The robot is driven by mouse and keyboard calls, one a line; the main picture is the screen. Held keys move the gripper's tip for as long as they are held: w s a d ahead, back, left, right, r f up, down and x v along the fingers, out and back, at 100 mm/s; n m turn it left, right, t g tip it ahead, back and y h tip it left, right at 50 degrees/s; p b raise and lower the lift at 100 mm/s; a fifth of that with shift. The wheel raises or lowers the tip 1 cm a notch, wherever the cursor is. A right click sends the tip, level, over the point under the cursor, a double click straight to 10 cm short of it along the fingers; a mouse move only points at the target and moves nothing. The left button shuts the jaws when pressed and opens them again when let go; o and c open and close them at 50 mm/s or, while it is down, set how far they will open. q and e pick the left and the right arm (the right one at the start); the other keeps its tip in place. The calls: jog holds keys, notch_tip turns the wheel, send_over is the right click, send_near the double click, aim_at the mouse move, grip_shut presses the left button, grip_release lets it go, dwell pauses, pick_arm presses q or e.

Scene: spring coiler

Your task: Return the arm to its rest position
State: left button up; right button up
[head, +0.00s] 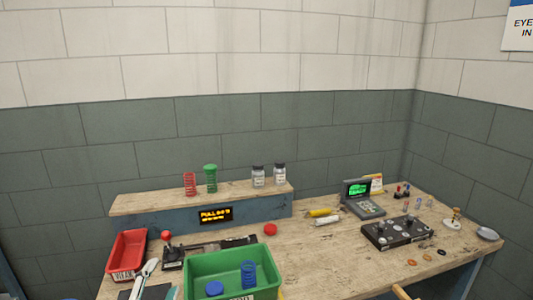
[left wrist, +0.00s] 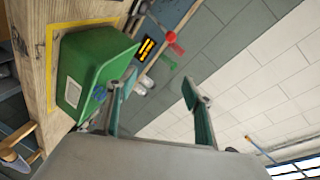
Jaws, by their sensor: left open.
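My left gripper (head: 160,279) shows at the lower left of the head view, just left of the green bin (head: 230,276), cut by the bottom edge. In the left wrist view its two teal fingers (left wrist: 156,86) stand apart, with nothing between them. The same green bin (left wrist: 92,70) lies left of the fingers there. From these frames I cannot tell if the gripper touches it. My right gripper is in neither view.
The wooden bench (head: 330,262) holds a red bin (head: 127,255), a red-knobbed lever (head: 167,238), a red button (head: 270,230), a small green-screen device (head: 362,198) and a black control panel (head: 397,232). A raised shelf (head: 150,201) carries two springs and two jars.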

pick_arm(q)
jog(key=s+a+f+n+g+y, duration=0.2)
jog(key=s+a+f+g, duration=0.35)
jog(key=s+f, duration=0.4)
jog(key=s+a+f+n+g+y, duration=0.1)
jog(key=s+a+f+n+g, duration=0.25)
jog(key=s+a+f, duration=0.5)
jog(key=d+f+n+t+h+b, duration=0.1)
jog(key=d+f+h+b, duration=0.2)
jog(key=d+f, duration=0.5)
jog(key=d+f+n+t+h+b, duration=0.1)
jog(key=d+f+t+h+b, duration=0.1)
jog(key=d+f+b, duration=0.3)
jog(key=d+f+h, duration=0.1)
jog(key=d+f, duration=0.3)
jog(key=f, duration=0.6)
jog(key=shift+h, duration=0.4)
jog(key=shift+w+f, duration=0.1)
